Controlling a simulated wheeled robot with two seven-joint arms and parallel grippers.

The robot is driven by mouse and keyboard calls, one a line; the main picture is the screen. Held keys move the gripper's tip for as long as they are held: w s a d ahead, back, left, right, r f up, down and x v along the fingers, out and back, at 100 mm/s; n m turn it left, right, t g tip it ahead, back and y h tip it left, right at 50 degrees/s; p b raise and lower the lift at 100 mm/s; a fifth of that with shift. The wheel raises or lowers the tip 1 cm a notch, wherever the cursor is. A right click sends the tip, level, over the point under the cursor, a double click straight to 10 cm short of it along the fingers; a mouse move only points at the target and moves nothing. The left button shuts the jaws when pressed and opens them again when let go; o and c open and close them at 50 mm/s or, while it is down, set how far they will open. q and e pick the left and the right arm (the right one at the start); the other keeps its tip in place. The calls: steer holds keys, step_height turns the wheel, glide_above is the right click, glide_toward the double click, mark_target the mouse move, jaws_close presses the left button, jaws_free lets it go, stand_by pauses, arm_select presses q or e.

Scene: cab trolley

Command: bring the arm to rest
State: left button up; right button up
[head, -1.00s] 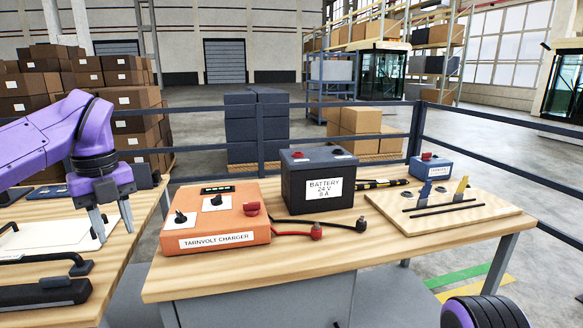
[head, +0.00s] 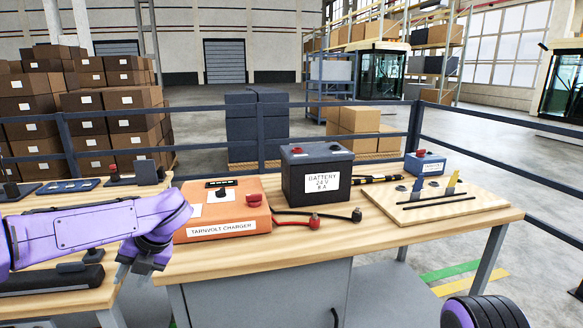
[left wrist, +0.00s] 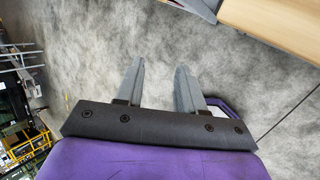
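My left arm (head: 90,225) is purple and reaches in from the left, with its wrist in front of the charger's left end. My left gripper (head: 138,272) is small and partly hidden below the wrist in the head view. In the left wrist view its two grey fingers (left wrist: 158,80) stand apart with nothing between them, over bare grey floor. My right gripper is in neither view.
The wooden bench (head: 270,262) carries an orange charger (head: 230,222), a black battery (head: 317,172), red and black clamp leads, a small blue box (head: 425,163) and a wooden board (head: 440,203). A second table (head: 108,297) stands left. Railings run behind.

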arm_select(q)
steer(key=s+d+f+m+t+y, duration=0.1)
steer(key=s+f+m+t+y, duration=0.15)
steer(key=f+m, duration=0.8)
steer(key=s+d+f+m+t+y, duration=0.1)
steer(key=s+f+m+t, duration=0.25)
steer(key=f+m, duration=0.65)
steer(key=s+f+m+g+h, duration=0.1)
steer(key=s+f+m, duration=0.3)
steer(key=s, duration=0.5)
steer(key=s+d+f+m+h, duration=0.1)
steer(key=s+f+m+h, duration=0.2)
steer(key=s+f, duration=0.4)
steer(key=s+f+m+g+h, duration=0.1)
steer(key=s+f+m+h, duration=0.2)
steer(key=s, duration=0.8)
step_height(320, 180, down, 2)
steer(key=m, duration=0.3)
steer(key=shift+d+f+g, duration=0.2)
steer(key=shift+d+g, duration=0.1)
steer(key=shift+d, duration=0.1)
